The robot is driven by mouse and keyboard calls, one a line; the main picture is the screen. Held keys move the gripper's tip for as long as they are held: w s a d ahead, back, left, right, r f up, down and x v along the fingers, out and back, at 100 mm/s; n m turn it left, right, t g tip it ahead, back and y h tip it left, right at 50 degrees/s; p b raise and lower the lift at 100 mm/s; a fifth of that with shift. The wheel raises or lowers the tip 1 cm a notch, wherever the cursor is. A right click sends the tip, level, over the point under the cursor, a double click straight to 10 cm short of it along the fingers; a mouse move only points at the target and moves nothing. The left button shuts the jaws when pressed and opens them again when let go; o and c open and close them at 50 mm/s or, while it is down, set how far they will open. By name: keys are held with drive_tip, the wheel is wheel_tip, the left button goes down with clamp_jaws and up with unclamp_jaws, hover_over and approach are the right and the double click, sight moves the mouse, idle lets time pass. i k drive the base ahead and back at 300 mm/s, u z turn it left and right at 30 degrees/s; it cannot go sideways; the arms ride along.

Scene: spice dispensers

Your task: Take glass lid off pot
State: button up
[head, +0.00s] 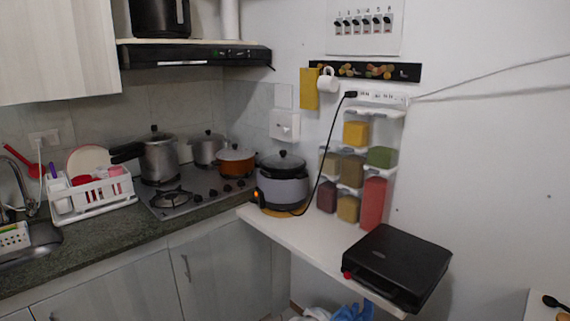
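Three lidded vessels and a pressure cooker show in the head view. A grey electric cooker (283,190) stands on the white shelf, with a dark, glass-looking lid (283,162) with a black knob seated on top. An orange-brown pot (236,167) on the stove also has a lid (236,154) with a dark knob in place. A silver pot (207,154) behind it is lidded too. A silver pressure cooker (160,162) with a black handle stands to the left. I cannot tell for certain which lids are glass. My gripper is not in view.
A black grill (398,262) sits at the shelf's front right. Spice dispensers (375,203) hang on the wall behind the white shelf (300,232). A black cable hangs down near the cooker. A white dish rack (92,197) stands left of the stove (178,199); a range hood (190,57) is above.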

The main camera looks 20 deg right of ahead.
sight(283, 162)
drive_tip(key=i, duration=0.9)
